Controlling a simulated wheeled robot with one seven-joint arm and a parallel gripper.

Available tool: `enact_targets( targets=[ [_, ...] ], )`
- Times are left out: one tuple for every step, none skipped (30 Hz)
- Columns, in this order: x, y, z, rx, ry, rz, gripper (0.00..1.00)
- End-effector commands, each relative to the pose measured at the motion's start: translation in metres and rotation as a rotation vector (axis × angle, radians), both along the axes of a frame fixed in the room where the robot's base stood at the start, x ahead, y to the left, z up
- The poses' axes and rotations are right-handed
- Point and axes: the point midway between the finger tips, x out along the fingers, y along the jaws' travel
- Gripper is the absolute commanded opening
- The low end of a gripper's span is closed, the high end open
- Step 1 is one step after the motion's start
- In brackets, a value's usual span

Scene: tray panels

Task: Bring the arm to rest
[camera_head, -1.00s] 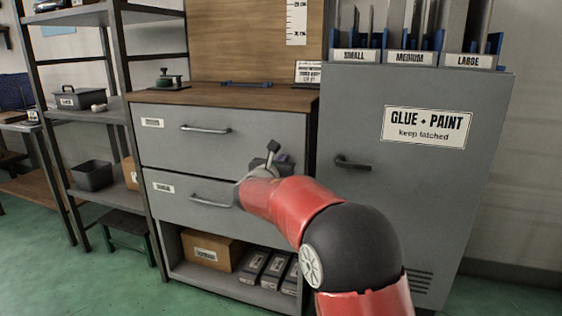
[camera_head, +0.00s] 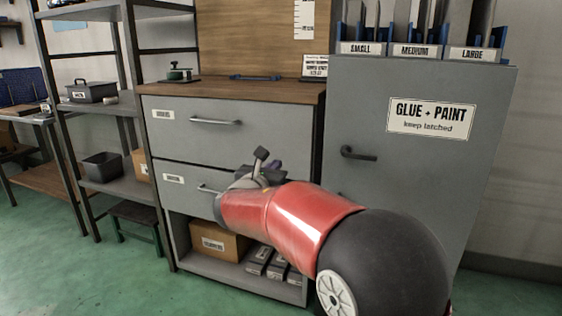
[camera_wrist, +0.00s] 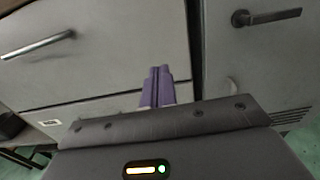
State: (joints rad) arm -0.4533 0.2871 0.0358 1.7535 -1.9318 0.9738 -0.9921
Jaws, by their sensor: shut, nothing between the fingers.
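My red and black arm reaches in from the lower right of the head view. My gripper (camera_wrist: 158,88) shows in the wrist view as two purple fingers, side by side and shut with nothing between them. In the head view it is mostly hidden behind my wrist, in front of the lower drawer (camera_head: 180,195). The gripper points toward the grey drawer unit, near the gap beside the cabinet. I cannot tell whether it touches anything.
The upper drawer (camera_head: 270,135) and lower drawer look closed. To the right stands a grey cabinet (camera_head: 430,180) with a dark handle (camera_head: 358,153), its door closed. Below the drawers is an open shelf with a cardboard box (camera_head: 220,243). Metal shelving (camera_head: 115,192) stands left.

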Motion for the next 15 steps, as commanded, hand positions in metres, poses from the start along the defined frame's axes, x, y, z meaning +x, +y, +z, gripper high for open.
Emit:
enact_targets(
  targets=[
    [-0.006,0.003,0.0,0.0,0.0,0.001,0.0],
    [-0.009,0.004,0.0,0.0,-0.001,0.001,0.0],
    [-0.013,0.005,0.0,0.0,0.0,0.001,0.0],
    [-0.015,0.006,0.0,0.0,0.0,0.001,0.0],
    [-0.016,0.006,0.001,0.002,0.0,-0.001,0.0],
    [-0.019,0.004,0.001,0.012,0.0,-0.007,0.0],
    [-0.022,0.0,0.002,0.029,0.001,-0.016,0.0],
    [-0.025,-0.006,0.004,0.053,0.003,-0.03,0.0],
    [-0.032,-0.018,0.006,0.101,0.004,-0.057,0.0],
    [-0.038,-0.029,0.008,0.15,0.007,-0.083,0.0],
    [-0.046,-0.043,0.009,0.209,0.009,-0.116,0.0],
    [-0.06,-0.064,0.011,0.308,0.009,-0.17,0.0],
    [-0.073,-0.08,0.011,0.392,0.006,-0.218,0.0],
    [-0.087,-0.097,0.011,0.486,0.001,-0.27,0.0],
    [-0.108,-0.118,0.009,0.617,-0.009,-0.343,0.0]
  ],
)
